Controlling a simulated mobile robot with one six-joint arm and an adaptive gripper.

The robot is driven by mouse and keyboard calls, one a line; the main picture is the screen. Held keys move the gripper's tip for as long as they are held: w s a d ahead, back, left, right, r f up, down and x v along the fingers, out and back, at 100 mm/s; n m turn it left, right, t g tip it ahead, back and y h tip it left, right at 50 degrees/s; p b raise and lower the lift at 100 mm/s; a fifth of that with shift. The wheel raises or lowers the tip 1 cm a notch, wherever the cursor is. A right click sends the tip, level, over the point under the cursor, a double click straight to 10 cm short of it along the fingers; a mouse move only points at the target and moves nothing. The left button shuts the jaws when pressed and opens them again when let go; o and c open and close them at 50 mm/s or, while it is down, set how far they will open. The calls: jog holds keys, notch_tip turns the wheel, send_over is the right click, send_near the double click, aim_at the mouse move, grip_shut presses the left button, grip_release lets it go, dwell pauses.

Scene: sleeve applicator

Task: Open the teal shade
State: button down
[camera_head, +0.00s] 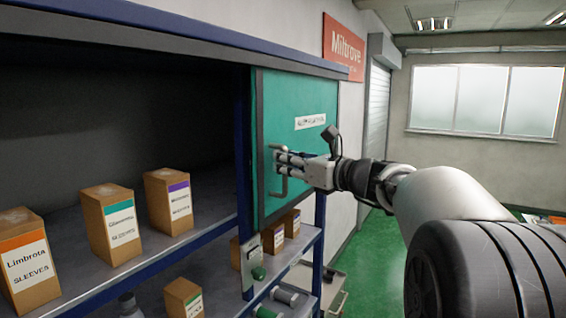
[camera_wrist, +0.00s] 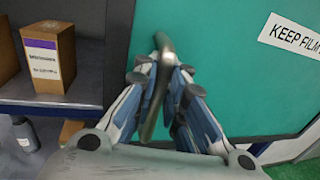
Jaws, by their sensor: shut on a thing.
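The teal shade (camera_head: 290,105) is a flat panel with a white label, at the right end of the shelf unit in the head view. It also fills the right of the wrist view (camera_wrist: 230,70). A grey bar handle (camera_head: 284,185) stands upright on its lower left part. My gripper (camera_head: 278,163) is at this handle, its fingers pointing at the panel. In the wrist view, the fingers (camera_wrist: 165,95) are closed around the handle (camera_wrist: 157,85), one on each side. The panel covers the upper part of its bay; boxes show below its lower edge.
Several sleeve boxes (camera_head: 109,224) stand on the open shelf (camera_head: 75,255) to the left. More boxes (camera_head: 273,236) and small cylinders (camera_head: 286,294) sit on the lower shelf. Green floor lies beyond.

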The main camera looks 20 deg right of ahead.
jog(key=shift+f, duration=0.1)
jog(key=c, duration=1.8)
grip_release()
jog(key=shift+s+d, duration=0.25)
jog(key=shift+s, duration=0.1)
jog(key=shift+o, duration=0.7)
jog(key=shift+w+a, duration=0.2)
jog(key=v, duration=1.2)
